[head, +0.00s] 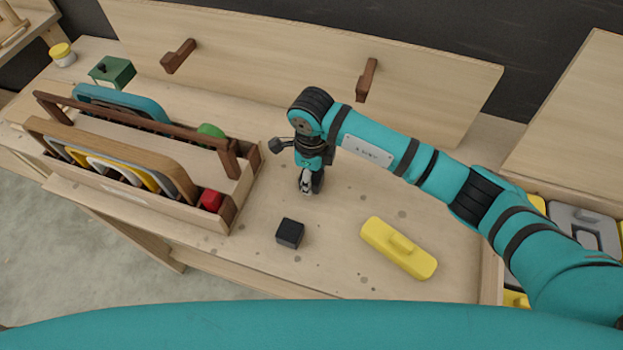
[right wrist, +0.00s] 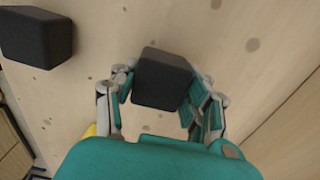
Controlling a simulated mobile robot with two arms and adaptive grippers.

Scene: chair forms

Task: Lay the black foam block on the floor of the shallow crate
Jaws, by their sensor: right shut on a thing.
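My right gripper (head: 308,186) points down over the middle of the bench and is shut on a black block. In the right wrist view, this held black block (right wrist: 160,78) sits between the two fingers (right wrist: 163,100). In the head view it is mostly hidden by the gripper. A second black block (head: 290,233) lies on the bench just in front of the gripper; it also shows at the left of the right wrist view. Which block is foam I cannot tell. A wooden-walled crate (head: 490,268) at the right, partly behind my arm, holds yellow and grey pieces. My left gripper is not in view.
A yellow handled block (head: 398,247) lies right of the loose black block. A wooden caddy (head: 225,222) with a brown handle and upright panels stands at left. A green box (head: 112,72) and yellow-lidded jar (head: 62,54) stand behind. A board with brown pegs lines the back.

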